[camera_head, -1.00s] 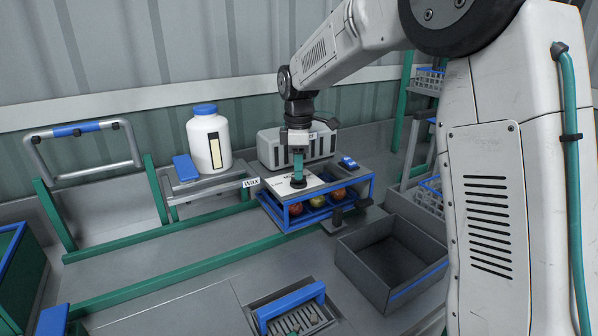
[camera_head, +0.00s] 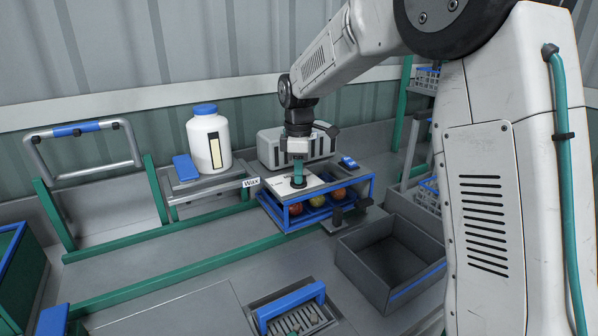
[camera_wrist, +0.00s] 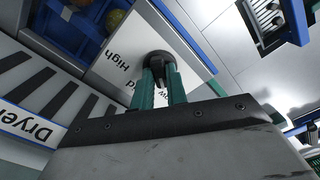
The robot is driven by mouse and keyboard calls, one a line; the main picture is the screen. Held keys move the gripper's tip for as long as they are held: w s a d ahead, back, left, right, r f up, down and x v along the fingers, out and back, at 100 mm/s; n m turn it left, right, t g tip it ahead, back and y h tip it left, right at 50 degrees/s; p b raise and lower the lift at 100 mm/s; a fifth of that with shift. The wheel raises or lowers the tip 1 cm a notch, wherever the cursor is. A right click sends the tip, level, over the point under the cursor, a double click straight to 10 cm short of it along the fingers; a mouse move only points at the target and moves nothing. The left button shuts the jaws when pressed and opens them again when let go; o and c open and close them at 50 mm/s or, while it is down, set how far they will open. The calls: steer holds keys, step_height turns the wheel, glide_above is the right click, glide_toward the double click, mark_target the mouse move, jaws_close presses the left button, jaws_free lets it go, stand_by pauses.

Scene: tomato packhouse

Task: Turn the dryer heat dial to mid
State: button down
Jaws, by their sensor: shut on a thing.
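The heat dial is a round black knob (camera_wrist: 166,60) on the white panel (camera_wrist: 102,75) of the dryer. In the wrist view "High" is readable beside it; the other labels are partly hidden by my fingers, with "ow" and a "d" showing. My gripper (camera_wrist: 160,82) points down with its two teal fingers shut on the knob. In the head view my gripper (camera_head: 298,177) stands upright over the panel, at the knob. I cannot tell which label the dial points to.
The dryer's blue frame (camera_head: 290,222) holds tomatoes under the panel. A grey vented box (camera_head: 268,150) stands behind it. An open grey bin (camera_head: 352,262) is at its front right. A white wax bottle (camera_head: 209,145) stands to the left. My arm fills the right side.

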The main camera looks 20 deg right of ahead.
steer(key=m, duration=1.1)
stand_by(0.3)
steer(key=shift+m, duration=0.3)
steer(key=shift+r, duration=0.1)
steer(key=c, duration=1.4)
jaws_free()
step_height(320, 180, up, 8)
steer(key=shift+f, duration=0.15)
